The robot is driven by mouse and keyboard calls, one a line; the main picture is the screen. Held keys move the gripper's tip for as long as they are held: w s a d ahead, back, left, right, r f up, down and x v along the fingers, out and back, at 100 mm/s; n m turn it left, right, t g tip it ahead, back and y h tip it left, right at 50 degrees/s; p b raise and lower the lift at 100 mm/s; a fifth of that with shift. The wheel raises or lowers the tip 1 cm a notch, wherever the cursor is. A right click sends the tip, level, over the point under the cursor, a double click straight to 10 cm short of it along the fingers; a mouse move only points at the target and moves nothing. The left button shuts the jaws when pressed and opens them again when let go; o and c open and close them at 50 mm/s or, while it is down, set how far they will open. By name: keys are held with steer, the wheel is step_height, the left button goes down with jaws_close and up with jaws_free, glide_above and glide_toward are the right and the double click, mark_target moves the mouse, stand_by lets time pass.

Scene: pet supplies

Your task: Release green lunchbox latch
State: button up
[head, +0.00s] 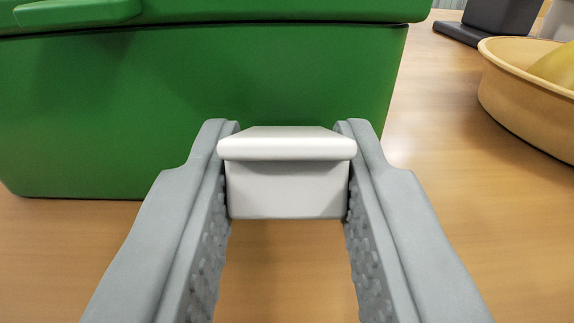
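The green lunchbox (150,110) stands on the wooden table and fills the upper left of the head view. Its lid (250,12) runs along the top edge of the picture. The white latch (287,185) shows in front of the box's near wall, with a rounded lip along its top. My gripper (287,170) has one grey finger against each side of the latch, and the latch fills the gap between the fingertips. How the latch joins the box is hidden.
A tan round bowl (520,110) with something yellow in it stands at the right. A dark object (490,20) and a pale one are behind it. The wooden table (440,130) is bare between the lunchbox and the bowl.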

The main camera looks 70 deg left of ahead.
steer(key=shift+f+y, duration=0.35)
steer(key=shift+y, duration=0.05)
steer(key=shift+f+t+y, duration=0.3)
steer(key=shift+t+y, duration=0.3)
steer(key=shift+y, duration=0.5)
steer(key=o, duration=1)
steer(key=shift+d, duration=0.1)
steer(key=v, duration=1.7)
steer(key=shift+s+d+r, duration=0.1)
